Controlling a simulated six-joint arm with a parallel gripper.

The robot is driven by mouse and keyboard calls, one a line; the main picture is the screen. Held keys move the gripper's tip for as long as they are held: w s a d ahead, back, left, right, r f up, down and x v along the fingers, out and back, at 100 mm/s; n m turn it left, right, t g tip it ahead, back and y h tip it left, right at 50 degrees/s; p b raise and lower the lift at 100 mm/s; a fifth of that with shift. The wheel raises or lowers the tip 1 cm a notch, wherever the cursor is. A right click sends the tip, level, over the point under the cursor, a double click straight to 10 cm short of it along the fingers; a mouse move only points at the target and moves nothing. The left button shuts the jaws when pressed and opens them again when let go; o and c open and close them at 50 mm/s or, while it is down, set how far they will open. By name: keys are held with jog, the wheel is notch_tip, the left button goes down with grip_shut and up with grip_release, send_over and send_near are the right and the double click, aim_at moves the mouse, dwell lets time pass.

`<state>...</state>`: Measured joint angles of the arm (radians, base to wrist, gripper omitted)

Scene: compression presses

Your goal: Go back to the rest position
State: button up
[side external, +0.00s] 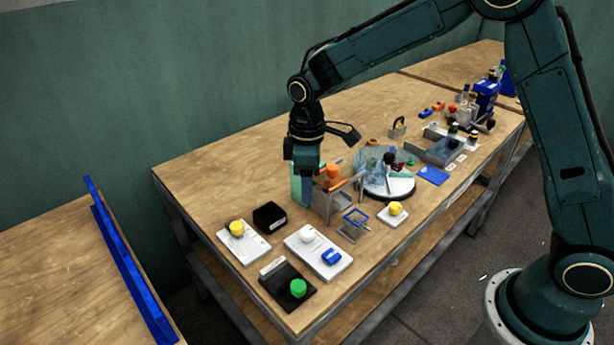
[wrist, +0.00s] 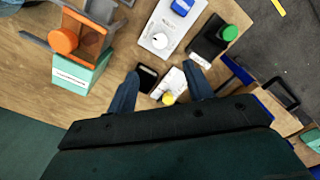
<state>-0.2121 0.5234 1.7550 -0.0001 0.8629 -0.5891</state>
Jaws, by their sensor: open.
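My gripper (side external: 306,190) points down above the wooden table in the side external view, beside a grey metal holder with an orange knob (side external: 333,171). In the wrist view, the two fingers of my gripper (wrist: 160,92) are spread apart with nothing held between them. A small black box (wrist: 147,77) and a white plate with a yellow knob (wrist: 168,98) show between and beyond the fingers. The gripper's fingertips partly overlap a mint-green block (side external: 296,185) in the side external view. This block also shows in the wrist view (wrist: 80,75), apart from the fingers.
A white plate with a blue block (side external: 331,257) and a black plate with a green knob (side external: 298,288) lie near the table's front corner. A round turntable (side external: 388,188) stands right of the gripper. Bare wood (side external: 220,180) lies to the left.

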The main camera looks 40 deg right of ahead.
jog(key=shift+r, duration=0.1)
jog(key=s+d+r+m+t, duration=0.1)
jog(key=s+d+r+m, duration=0.15)
jog(key=s+r, duration=0.35)
jog(key=s+d+r+m+t, duration=0.2)
jog(key=s+d+r, duration=0.1)
jog(key=s+r, duration=0.3)
jog(key=s+d+r+m+t, duration=0.1)
jog(key=s+d+r+m, duration=0.1)
jog(key=s, duration=0.6)
jog(key=s+d+r+m+t, duration=0.1)
jog(key=s+d+r+m, duration=0.1)
jog(key=s, duration=0.5)
jog(key=shift+s+d+m+t, duration=0.15)
jog(key=shift+s+m+t, duration=0.15)
jog(key=shift+s+m, duration=0.05)
jog(key=shift+r, duration=0.1)
